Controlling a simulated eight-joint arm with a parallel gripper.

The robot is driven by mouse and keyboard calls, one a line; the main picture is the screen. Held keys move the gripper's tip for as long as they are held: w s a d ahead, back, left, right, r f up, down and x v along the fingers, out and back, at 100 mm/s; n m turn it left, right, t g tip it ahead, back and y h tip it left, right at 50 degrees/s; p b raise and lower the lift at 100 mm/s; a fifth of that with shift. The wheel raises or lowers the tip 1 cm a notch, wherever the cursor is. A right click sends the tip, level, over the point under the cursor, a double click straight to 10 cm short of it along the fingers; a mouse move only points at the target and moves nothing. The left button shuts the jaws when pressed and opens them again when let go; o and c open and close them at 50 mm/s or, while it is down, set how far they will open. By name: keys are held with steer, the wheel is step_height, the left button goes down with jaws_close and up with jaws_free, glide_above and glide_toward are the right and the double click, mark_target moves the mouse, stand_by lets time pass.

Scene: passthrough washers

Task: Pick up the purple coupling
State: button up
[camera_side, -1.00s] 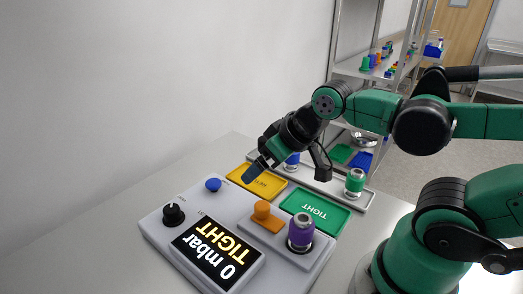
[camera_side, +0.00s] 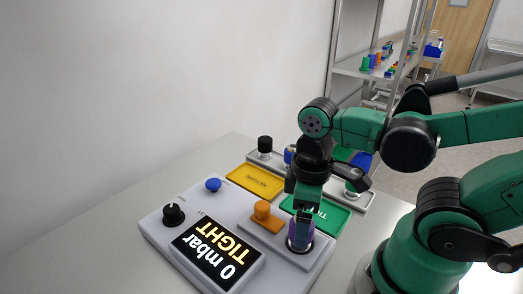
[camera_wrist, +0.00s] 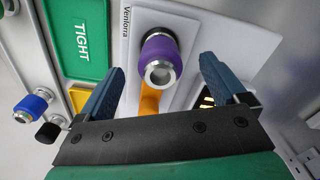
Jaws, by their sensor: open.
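The purple coupling (camera_side: 296,238) stands upright on the right part of the grey test unit, partly hidden by my gripper in the side view. In the wrist view the purple coupling (camera_wrist: 161,48) shows its silver open end towards the camera, between my fingers. My gripper (camera_side: 304,212) points down over it in the side view. In the wrist view my gripper (camera_wrist: 163,68) is open, with one blue finger on each side of the coupling and a visible gap at both sides. Whether the fingertips are level with its body is hard to tell.
An orange lever (camera_side: 263,212) stands close left of the coupling. The display (camera_side: 218,252) reads 0 mbar TIGHT. A green TIGHT tray (camera_side: 335,218) and a yellow tray (camera_side: 256,182) lie behind, before a rack with a black-topped coupling (camera_side: 265,146) and others.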

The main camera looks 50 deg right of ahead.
steer(key=shift+f, duration=1.3)
jaws_close()
steer(key=shift+r, duration=0.1)
